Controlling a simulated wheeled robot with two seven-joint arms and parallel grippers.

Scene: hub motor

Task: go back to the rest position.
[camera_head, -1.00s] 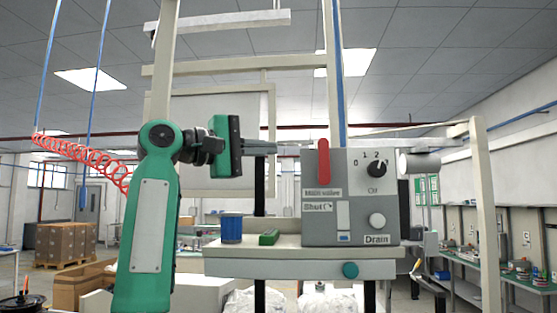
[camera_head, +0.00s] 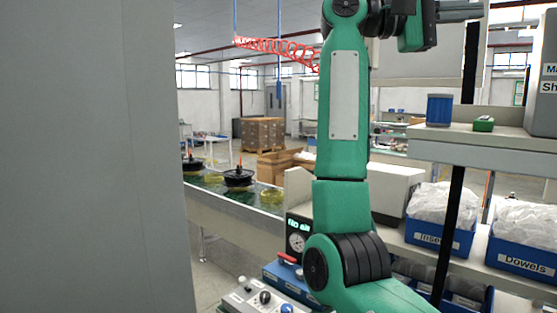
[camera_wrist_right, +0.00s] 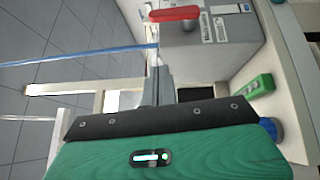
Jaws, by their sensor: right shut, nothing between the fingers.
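My right gripper (camera_head: 460,11) is at the top right of the head view, at the end of my green arm. Its fingers are shut and empty. In the wrist view the closed fingers (camera_wrist_right: 160,85) point toward the grey valve box (camera_wrist_right: 205,45) with its red handle (camera_wrist_right: 174,13). I cannot tell the exact gap to the box. The head view cuts off most of this grey box (camera_head: 545,95) at the right edge. My left gripper is not in view.
A shelf (camera_head: 470,148) under my right gripper bears a blue cylinder (camera_head: 438,110) and a green block (camera_head: 483,124). Blue bins (camera_head: 440,236) of bagged parts stand below. A conveyor (camera_head: 235,212) with spools runs behind my arm. A plain grey surface (camera_head: 90,150) fills the left.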

